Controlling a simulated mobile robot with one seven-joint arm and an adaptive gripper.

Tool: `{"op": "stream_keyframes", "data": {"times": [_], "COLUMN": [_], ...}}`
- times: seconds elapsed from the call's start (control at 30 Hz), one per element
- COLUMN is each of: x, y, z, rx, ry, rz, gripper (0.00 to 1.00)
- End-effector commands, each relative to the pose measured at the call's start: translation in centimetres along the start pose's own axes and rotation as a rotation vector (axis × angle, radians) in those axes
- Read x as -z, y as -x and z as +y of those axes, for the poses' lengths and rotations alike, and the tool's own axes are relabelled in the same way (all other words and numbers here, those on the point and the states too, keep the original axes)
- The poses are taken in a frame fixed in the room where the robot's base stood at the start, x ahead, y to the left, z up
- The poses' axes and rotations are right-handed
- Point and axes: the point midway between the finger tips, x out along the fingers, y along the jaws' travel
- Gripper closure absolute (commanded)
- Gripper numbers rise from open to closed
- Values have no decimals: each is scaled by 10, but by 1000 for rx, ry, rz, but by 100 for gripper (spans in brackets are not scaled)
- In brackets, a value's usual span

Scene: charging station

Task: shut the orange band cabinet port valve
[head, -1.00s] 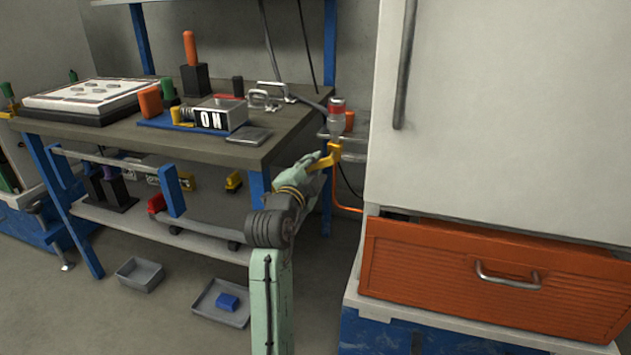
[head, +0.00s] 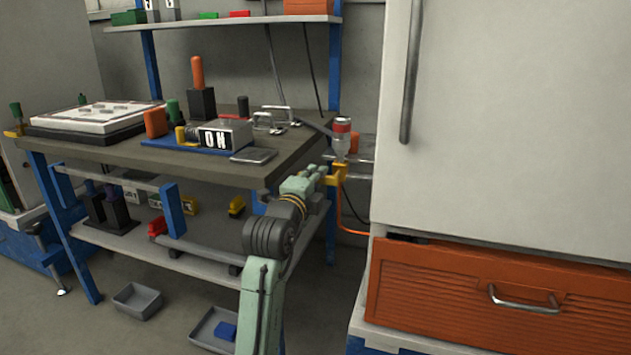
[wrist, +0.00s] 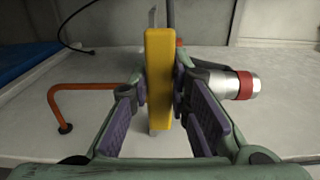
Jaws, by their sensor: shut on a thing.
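The yellow valve handle (head: 338,173) is beside the white cabinet, at the right end of the workbench. In the wrist view the handle (wrist: 159,80) stands upright between my purple-padded fingers. My gripper (head: 318,172) is shut on this handle; the fingers hide part of it in the head view. A metal cylinder with a red-orange band (head: 341,138) stands just above the handle in the head view. It also shows in the wrist view (wrist: 225,84), to the right of the handle. The valve body behind the handle is mostly hidden.
The white cabinet (head: 495,120) with an orange drawer (head: 460,295) stands close on the right. The workbench (head: 105,150) with several items is left of my arm. An orange hose (wrist: 88,86) curves left of the handle. Grey trays (head: 137,300) lie on the floor.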

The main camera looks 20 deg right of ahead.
Motion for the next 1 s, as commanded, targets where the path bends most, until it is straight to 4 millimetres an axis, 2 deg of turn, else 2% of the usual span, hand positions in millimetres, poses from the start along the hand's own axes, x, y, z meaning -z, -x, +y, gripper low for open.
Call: {"op": "stream_keyframes", "data": {"times": [0.27,0.3,0.6,0.87,1.0], "x": [0,0,0,0,-1], "y": [0,0,0,0,10], "z": [-1,-1,-1,-1,-1], "rx": [1,1,1,1,3], "ry": [-8,-8,-4,-3,-3], "rz": [-1,-1,-1,-1,-2], "gripper": [100,81,62,62,62]}}
